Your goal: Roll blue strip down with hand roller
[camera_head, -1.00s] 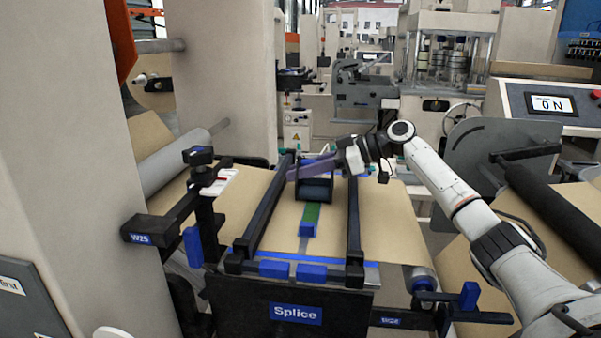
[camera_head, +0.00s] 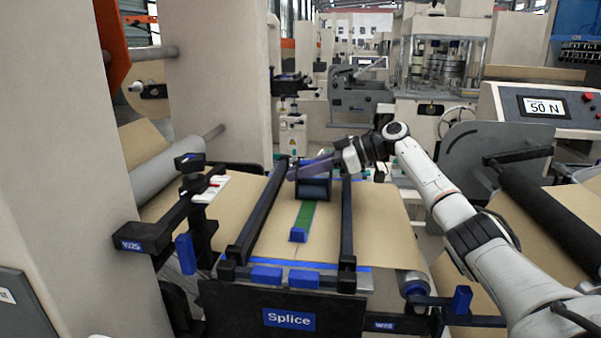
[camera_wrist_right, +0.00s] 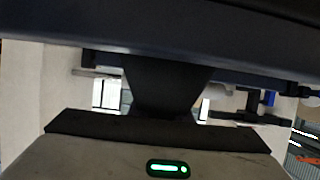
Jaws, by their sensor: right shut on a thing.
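The hand roller (camera_head: 314,190) is a dark cylinder with a purple-blue handle (camera_head: 312,168). It sits over the far part of the splice table (camera_head: 270,222), between two dark rails. My right gripper (camera_head: 338,162) is shut on the handle at its right end. In the right wrist view a wide dark bar crosses the top, close to the camera. A thin blue strip (camera_head: 350,267) runs across the table's front; more blue shows at the far edge beside the roller. My left gripper is out of view.
The left rail (camera_head: 258,222) and right rail (camera_head: 347,225) flank the table. A dark clamp arm (camera_head: 178,207) stands at left, a black roll (camera_head: 540,205) at right. The display (camera_head: 545,107) reads 50 N.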

